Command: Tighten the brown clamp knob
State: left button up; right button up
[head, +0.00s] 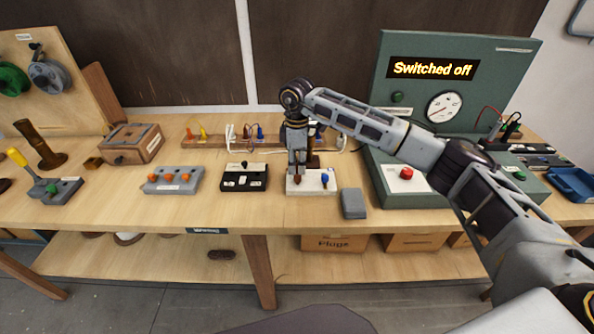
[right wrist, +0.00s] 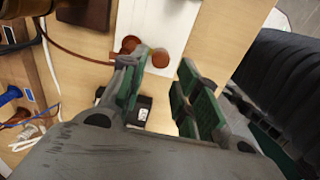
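The white clamp block (head: 312,188) stands near the front edge of the bench, with a blue knob (head: 325,179) on its right. In the right wrist view, the white block (right wrist: 165,25) carries a round brown knob (right wrist: 158,58), with another brown round part (right wrist: 131,44) beside it. My right gripper (head: 298,170) points down over the left part of the block. In the wrist view its fingers (right wrist: 160,75) are apart, with the brown knob showing between and just beyond the tips. I cannot tell whether they touch it. My left gripper is not in view.
A black switch box (head: 244,177) stands to the left of the block and a grey box (head: 353,204) to the right. The green test panel (head: 405,185) with a red button is farther right. A wooden rack (head: 215,140) with cables stands behind.

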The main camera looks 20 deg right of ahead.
aim_at(297, 176)
notch_tip(297, 176, up, 8)
jog(key=shift+f, duration=0.25)
dwell(0.5)
